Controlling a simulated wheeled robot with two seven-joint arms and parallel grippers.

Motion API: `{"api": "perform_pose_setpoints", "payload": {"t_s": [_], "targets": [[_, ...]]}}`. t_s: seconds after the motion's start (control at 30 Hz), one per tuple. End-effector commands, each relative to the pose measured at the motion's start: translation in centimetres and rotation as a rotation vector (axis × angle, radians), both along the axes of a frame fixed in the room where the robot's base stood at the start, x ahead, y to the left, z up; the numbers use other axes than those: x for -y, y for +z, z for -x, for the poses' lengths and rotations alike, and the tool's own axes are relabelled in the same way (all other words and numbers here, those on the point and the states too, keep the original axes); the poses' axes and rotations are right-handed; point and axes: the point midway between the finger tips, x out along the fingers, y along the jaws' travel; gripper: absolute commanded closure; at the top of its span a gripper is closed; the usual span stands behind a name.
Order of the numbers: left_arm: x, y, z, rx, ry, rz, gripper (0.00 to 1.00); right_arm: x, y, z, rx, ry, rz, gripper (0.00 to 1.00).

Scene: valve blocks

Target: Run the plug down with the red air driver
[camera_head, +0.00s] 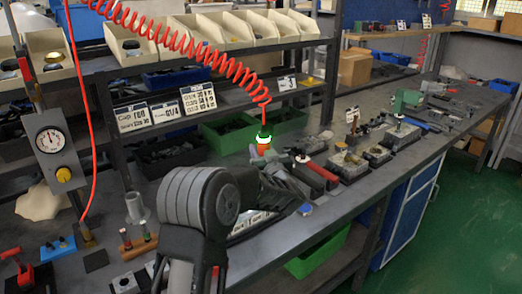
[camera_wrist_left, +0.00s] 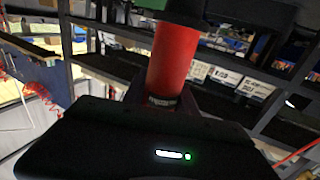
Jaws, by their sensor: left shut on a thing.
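The red air driver (camera_head: 263,148) stands upright at the end of the coiled red hose, with a glowing green ring near its top. In the left wrist view its red barrel (camera_wrist_left: 172,62) rises from between the jaws. My left gripper (camera_head: 272,172), dark grey, is shut on the driver above the bench; my own arm hides much of the jaws and what lies below. In the left wrist view, the gripper body (camera_wrist_left: 160,110) covers the lower part. I cannot make out the plug or whether the driver's tip touches anything. My right gripper is not in view.
Metal blocks on dark bases (camera_head: 348,162) stand on the bench right of the gripper. A red-and-black tool (camera_head: 318,172) lies close by. A shelf of cream bins (camera_head: 190,32) stands behind. A pressure gauge box (camera_head: 55,145) is at left. The red coiled hose (camera_head: 205,52) hangs overhead.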

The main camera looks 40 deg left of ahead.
Motion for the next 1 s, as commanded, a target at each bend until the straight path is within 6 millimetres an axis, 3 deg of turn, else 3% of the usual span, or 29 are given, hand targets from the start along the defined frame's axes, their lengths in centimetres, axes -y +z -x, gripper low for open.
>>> {"api": "perform_pose_setpoints", "payload": {"t_s": [1.0], "targets": [[0.02, -0.45, -0.02, 0.002, 0.000, -0.001, 1.00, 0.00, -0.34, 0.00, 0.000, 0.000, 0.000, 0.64]]}}
